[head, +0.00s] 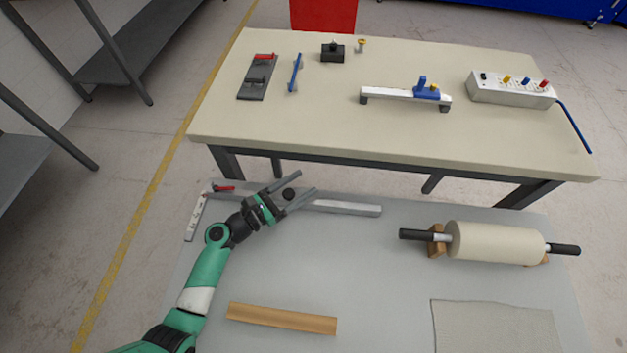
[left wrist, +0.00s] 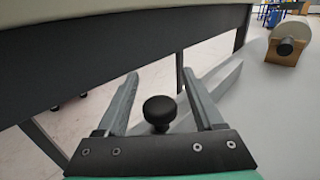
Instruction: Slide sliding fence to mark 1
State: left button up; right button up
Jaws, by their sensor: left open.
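The sliding fence (head: 345,208) is a long pale grey bar along the far edge of the near grey table. A black knob (head: 289,194) shows at its middle, and a red lever (head: 222,187) at its left end. A white scale strip (head: 196,216) runs toward me from that end; its marks are too small to read. My left gripper (head: 307,181) is open, with its fingers on either side of the knob. In the left wrist view the knob (left wrist: 160,110) appears between the fingers, with gaps to both; the fence (left wrist: 222,78) is partly hidden behind the right finger. My right gripper is out of view.
A cream roller (head: 495,242) on wooden supports stands to the right. A wooden strip (head: 282,318) and a pale sheet (head: 495,328) lie nearer. A beige table (head: 300,125) with several tools stands close beyond the fence. The grey table's middle is clear.

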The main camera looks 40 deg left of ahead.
pick_arm(q)
jog(key=shift+s+a, duration=0.1)
jog(key=shift+s, duration=0.1)
jog(key=shift+c, duration=0.3)
grip_shut()
dwell(1.0)
